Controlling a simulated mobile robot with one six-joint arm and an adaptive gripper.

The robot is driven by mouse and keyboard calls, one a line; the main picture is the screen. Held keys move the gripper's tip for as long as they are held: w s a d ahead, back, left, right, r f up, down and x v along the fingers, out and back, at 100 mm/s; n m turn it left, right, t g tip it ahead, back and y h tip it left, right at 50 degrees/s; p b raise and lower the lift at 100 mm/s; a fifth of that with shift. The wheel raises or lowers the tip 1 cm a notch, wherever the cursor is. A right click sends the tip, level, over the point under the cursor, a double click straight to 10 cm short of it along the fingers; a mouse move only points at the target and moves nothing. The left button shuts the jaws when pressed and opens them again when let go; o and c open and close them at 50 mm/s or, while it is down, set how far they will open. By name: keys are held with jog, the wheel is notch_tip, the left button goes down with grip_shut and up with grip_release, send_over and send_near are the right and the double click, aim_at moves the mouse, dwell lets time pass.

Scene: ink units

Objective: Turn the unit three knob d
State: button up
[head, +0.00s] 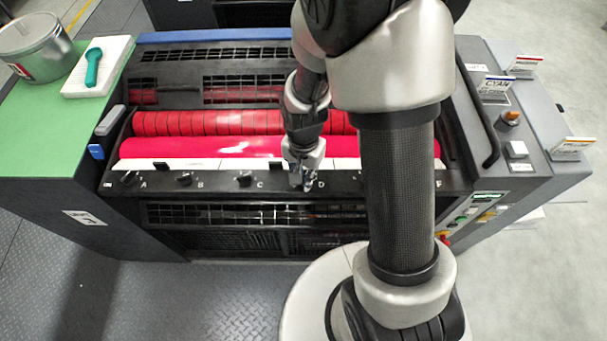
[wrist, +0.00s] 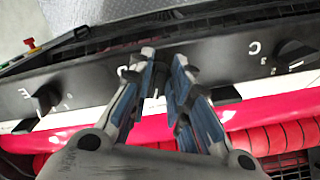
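The ink unit's dark front panel carries a row of black knobs lettered from A on the left to F on the right in the head view. My gripper (head: 303,182) points down at the panel at the letter D (head: 320,184). In the wrist view my gripper (wrist: 162,62) has its two fingers a little apart over the D position, between knob C (wrist: 296,54) and knob E (wrist: 45,98). Knob D is mostly hidden by the fingers. I cannot tell whether they touch it or grip it. Knob C (head: 244,180) also shows in the head view.
Knobs A (head: 129,178) and B (head: 184,179) stand to the left. The magenta roller (head: 200,147) runs behind the panel. A green-topped side table (head: 40,140) holds a tin (head: 35,48) and a white pad. CYAN and other signs stand on the right cabinet.

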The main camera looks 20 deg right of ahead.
grip_shut()
jog(key=shift+n, duration=0.3)
jog(key=n, duration=0.4)
jog(key=shift+s+d, duration=0.1)
jog(key=shift+d, duration=0.1)
jog(key=n, duration=0.5)
jog(key=shift+d, duration=0.25)
dwell(0.5)
jog(key=shift+o, duration=1.8)
grip_release()
